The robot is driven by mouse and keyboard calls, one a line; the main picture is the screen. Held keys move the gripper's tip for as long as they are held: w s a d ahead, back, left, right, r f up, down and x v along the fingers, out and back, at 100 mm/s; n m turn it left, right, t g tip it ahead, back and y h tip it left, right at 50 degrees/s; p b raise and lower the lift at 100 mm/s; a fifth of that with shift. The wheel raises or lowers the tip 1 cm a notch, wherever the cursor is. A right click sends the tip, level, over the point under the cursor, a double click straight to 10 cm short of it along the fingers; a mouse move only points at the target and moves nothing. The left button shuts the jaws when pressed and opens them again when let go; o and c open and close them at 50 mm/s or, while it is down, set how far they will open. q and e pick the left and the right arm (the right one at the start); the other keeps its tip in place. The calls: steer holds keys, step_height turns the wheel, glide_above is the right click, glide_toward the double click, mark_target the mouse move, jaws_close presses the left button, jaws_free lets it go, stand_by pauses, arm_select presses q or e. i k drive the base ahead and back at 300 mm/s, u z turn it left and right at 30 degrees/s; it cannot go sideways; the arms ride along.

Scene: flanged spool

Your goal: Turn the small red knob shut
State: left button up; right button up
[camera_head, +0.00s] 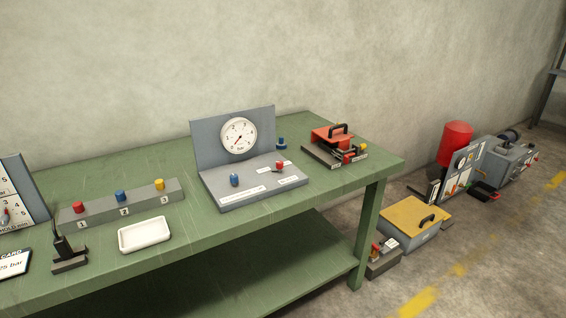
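A small red knob (279,165) sits on the sloping front of a grey gauge stand (240,195), right of a blue knob (234,180). White labels lie by both knobs, too small to read. A round dial gauge (239,135) is on the stand's upright plate, its needle pointing to the lower left. Another red knob (78,207) stands above the number 1 on a grey block (140,206), beside a blue one (120,196) and a yellow one (159,184). Neither of my grippers is in view.
The green bench (225,225) carries a white tray (145,235), a dark upright device (68,254) and a red-topped unit (335,140) with a black handle. On the floor at right stand a yellow-lidded box (414,222) and a red cylinder (455,144).

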mark_target(279, 164)
steer(key=z, duration=1.5)
steer(key=i, duration=2)
steer(key=u, duration=1.65)
